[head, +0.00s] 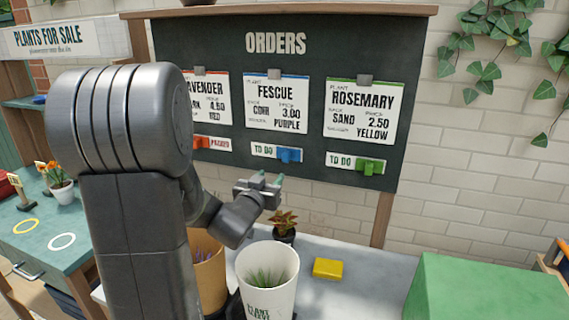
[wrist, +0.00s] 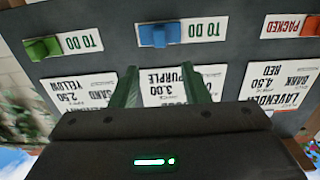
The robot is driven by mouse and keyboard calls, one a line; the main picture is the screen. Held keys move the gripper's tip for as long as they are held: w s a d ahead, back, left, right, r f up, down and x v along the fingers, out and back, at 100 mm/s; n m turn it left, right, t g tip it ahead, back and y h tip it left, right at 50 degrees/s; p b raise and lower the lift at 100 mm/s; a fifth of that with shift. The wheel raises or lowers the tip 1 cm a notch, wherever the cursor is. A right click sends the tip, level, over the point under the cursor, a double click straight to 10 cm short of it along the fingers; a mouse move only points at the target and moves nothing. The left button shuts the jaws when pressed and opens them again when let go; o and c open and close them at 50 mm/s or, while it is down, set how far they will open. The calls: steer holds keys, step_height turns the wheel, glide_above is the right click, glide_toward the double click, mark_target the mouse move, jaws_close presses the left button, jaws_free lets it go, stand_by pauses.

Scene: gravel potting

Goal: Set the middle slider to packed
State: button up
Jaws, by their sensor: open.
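The orders board (head: 228,55) carries three order cards, each with a slider below. The middle slider (head: 289,155), under the Fescue card (head: 276,101), has a blue knob at the right end of its track and TO DO showing at its left. In the upside-down wrist view the blue knob (wrist: 159,35) lies between and beyond the fingertips. My gripper (head: 265,181) is open and empty, just below and left of the blue knob in the head view. Its green fingers (wrist: 162,78) point at the board; contact is not visible.
The red left slider (head: 201,142) shows PACKED; the green right slider (head: 368,166) shows TO DO. Below are a white pot (head: 267,285), a small plant (head: 284,222) and a yellow block (head: 327,268) on the grey counter. My arm covers part of the Lavender card.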

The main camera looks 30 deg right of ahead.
mark_target(285, 158)
steer(key=p+x, duration=0.3)
steer(key=x, duration=1)
steer(key=shift+s, duration=0.1)
steer(key=shift+c, duration=0.4)
jaws_close()
